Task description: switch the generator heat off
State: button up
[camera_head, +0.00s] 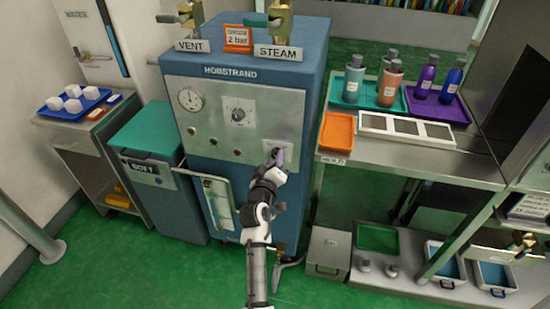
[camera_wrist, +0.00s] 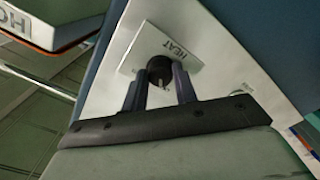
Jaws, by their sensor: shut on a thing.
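The blue generator (camera_head: 225,172), lettered HOBSTRAND, stands in the middle of the head view with a grey control panel (camera_head: 215,125) on its front. The black heat knob (camera_wrist: 159,67) sits on a light plate (camera_wrist: 188,62) marked HEAT in the wrist view. My gripper (camera_wrist: 158,86) is shut on the knob, with a dark finger on either side of it. A pale mark shows on the knob, but I cannot tell which setting it points to. In the head view my gripper (camera_head: 276,157) is at the panel's lower right and hides the knob.
A gauge (camera_head: 190,99) and a dial (camera_head: 238,112) are on the same panel. VENT (camera_head: 191,46) and STEAM (camera_head: 278,52) valves stand on top. A steel bench (camera_head: 410,160) with bottles is at right.

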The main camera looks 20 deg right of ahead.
jog(key=shift+n+p, duration=0.35)
jog(key=shift+n, duration=0.55)
jog(key=o, duration=1)
jog(key=shift+c, duration=0.2)
jog(key=shift+s, duration=0.1)
jog(key=b+v, duration=0.4)
jog(key=v, duration=0.9)
jog(key=shift+s+a, duration=0.25)
jog(key=shift+a, duration=0.05)
